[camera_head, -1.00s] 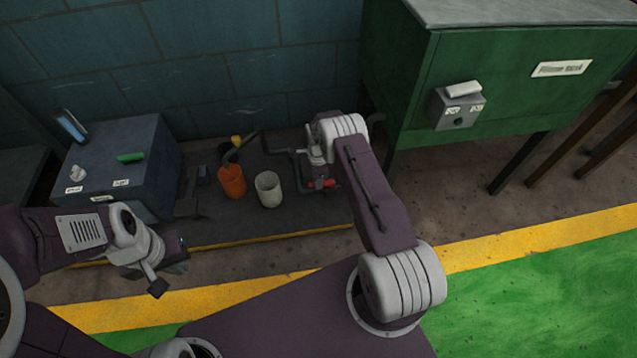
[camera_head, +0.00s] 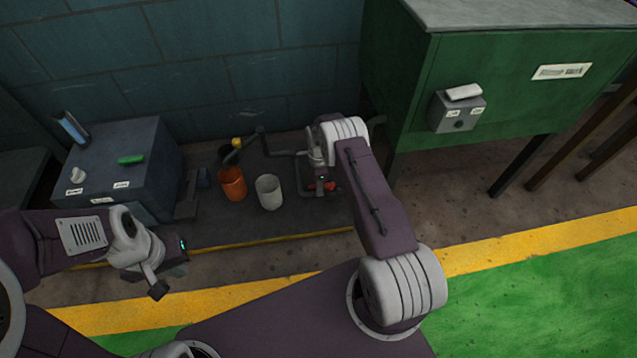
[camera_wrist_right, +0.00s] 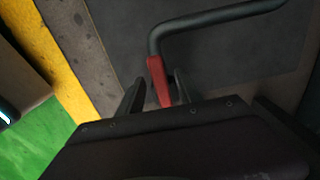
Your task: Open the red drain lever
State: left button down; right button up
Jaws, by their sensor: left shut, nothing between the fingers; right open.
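The red drain lever (camera_head: 322,187) shows low on the floor at the right end of the dark mat, beside the grey pipe. In the right wrist view the red lever (camera_wrist_right: 158,80) sits on the end of a dark bent pipe (camera_wrist_right: 205,20). My right gripper (camera_wrist_right: 160,92) is open, with one finger on each side of the lever; I cannot tell whether either touches it. In the head view my right gripper is mostly hidden by its own wrist. My left gripper (camera_head: 176,254) is shut and empty, left of the mat's front edge and far from the lever.
An orange bucket (camera_head: 233,186) and a white bucket (camera_head: 269,192) stand on the mat left of the lever. A grey cabinet (camera_head: 120,165) stands at left. A green tank (camera_head: 510,90) on legs overhangs at right, with a grey control box (camera_head: 458,115).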

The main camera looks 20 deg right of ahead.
notch_tip(320, 180, up, 9)
jog(key=p, duration=0.6)
